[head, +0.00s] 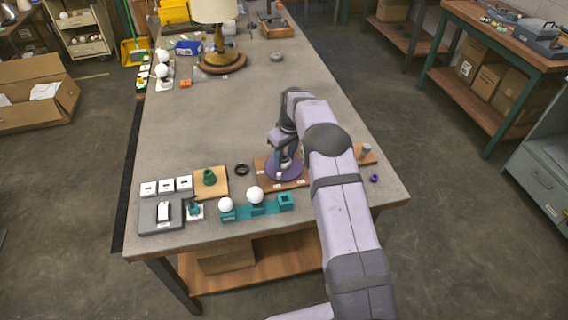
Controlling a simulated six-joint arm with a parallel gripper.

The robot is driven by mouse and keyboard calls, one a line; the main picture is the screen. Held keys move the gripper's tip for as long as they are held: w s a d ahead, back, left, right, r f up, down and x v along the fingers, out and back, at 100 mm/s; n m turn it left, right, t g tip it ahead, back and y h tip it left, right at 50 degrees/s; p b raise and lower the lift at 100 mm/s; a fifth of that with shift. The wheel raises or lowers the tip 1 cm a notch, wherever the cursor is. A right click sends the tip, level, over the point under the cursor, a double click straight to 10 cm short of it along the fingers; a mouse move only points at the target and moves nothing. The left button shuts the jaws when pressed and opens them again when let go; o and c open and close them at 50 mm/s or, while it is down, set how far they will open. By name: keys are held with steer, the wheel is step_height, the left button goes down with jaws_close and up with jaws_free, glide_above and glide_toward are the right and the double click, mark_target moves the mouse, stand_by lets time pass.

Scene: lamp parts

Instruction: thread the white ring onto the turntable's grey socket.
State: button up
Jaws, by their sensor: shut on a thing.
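The turntable is a purple disc (272,173) on a brown wooden board (264,184) near the table's front. My gripper (286,161) points down over the disc. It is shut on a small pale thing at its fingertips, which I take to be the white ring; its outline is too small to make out. The grey socket is not clear, as the gripper and arm cover the disc's middle. I cannot tell whether the ring is around the socket or above it.
A black ring (241,169) lies left of the board. A grey peg (365,150) stands on wood to the right, near a purple ring (375,178). A teal holder (270,208) with white balls is in front. A lamp (215,35) stands behind; the mid-table is clear.

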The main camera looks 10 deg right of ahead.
steer(key=shift+w+r, duration=0.1)
steer(key=shift+w, duration=0.05)
steer(key=m, duration=0.3)
steer(key=shift+a+h, duration=0.1)
steer(key=shift+h, duration=0.2)
steer(key=m, duration=0.4)
steer(key=shift+h, duration=0.3)
steer(key=m, duration=0.4)
steer(key=shift+a, duration=0.1)
steer(key=shift+m+h, duration=0.4)
steer(key=shift+m, duration=1)
steer(key=shift+w, duration=0.1)
